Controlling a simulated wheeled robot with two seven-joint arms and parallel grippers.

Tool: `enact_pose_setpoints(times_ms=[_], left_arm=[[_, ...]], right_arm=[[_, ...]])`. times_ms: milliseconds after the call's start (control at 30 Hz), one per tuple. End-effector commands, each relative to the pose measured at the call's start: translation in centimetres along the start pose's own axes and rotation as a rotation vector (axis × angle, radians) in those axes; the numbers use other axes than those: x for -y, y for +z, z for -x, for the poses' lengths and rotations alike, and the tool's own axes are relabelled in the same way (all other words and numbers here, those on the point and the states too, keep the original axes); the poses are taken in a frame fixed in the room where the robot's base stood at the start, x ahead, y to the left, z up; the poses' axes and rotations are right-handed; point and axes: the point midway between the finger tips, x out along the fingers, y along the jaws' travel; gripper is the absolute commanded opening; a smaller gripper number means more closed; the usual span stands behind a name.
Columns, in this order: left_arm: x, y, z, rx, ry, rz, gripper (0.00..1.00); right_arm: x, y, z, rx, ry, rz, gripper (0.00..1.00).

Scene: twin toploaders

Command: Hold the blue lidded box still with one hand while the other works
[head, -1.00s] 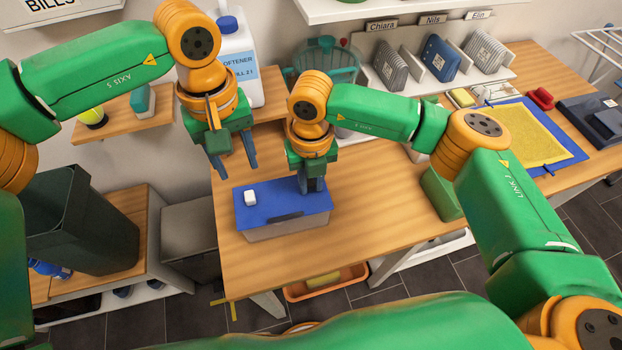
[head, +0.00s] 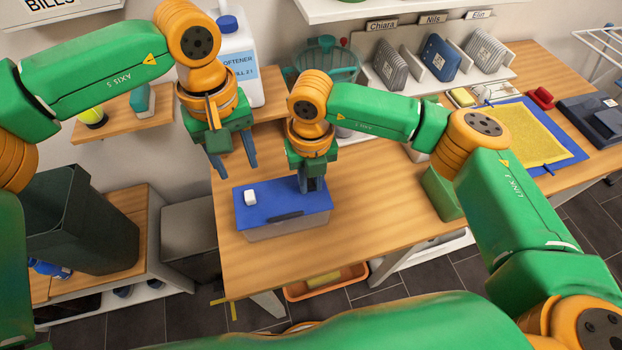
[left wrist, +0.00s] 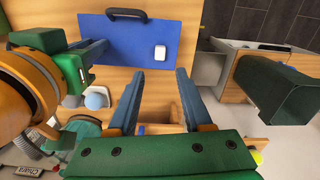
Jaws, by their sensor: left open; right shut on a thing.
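The blue lidded box (head: 277,218) stands on the wooden table with its flat blue lid on, a dark handle at the front edge and a small white block (head: 250,197) on the lid's left part. The lid (left wrist: 128,42) and the white block (left wrist: 160,53) also show in the left wrist view. My right gripper (head: 312,188) is shut at the box's back right edge, its fingertips partly hidden by the lid. My left gripper (head: 238,168) is open and empty, above and behind the box's left part. It also shows open in the left wrist view (left wrist: 157,75).
A softener jug (head: 238,60) stands behind my left gripper. A dark bin (head: 85,225) is at the left. The wooden table (head: 370,225) is clear to the right of the box up to a green object (head: 440,193). An orange tray (head: 325,282) sits below the table.

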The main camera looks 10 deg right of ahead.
Motion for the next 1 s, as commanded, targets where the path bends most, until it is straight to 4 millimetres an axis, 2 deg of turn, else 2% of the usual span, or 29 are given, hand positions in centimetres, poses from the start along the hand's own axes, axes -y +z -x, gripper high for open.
enact_pose_setpoints(times_ms=[300, 333, 367, 633, 767, 1000], left_arm=[[0.0, 0.0, 0.0, 0.0, 0.0, 0.0, 0.5], [0.0, 0.0, 0.0, 0.0, 0.0, 0.0, 0.55], [0.0, 0.0, 0.1, 0.0, 0.0, -0.005, 0.55], [-0.1, 0.0, 1.8, 0.003, 0.001, -0.174, 0.55], [0.1, 0.0, -0.4, 0.003, -0.002, -0.18, 0.55], [0.1, 0.0, -6.7, 0.003, -0.002, -0.178, 0.55]], right_arm=[[0.0, 0.0, 0.0, 0.001, 0.0, 0.0, 0.0], [0.0, 0.0, 0.0, 0.001, 0.0, 0.0, 0.0], [0.0, 0.0, 0.0, 0.001, 0.0, 0.0, 0.0], [0.0, 0.0, 0.0, 0.0, 0.0, 0.0, 0.0], [0.0, 0.0, 0.0, 0.0, 0.0, 0.0, 0.0], [0.0, 0.0, 0.0, 0.0, 0.0, 0.0, 0.0]])
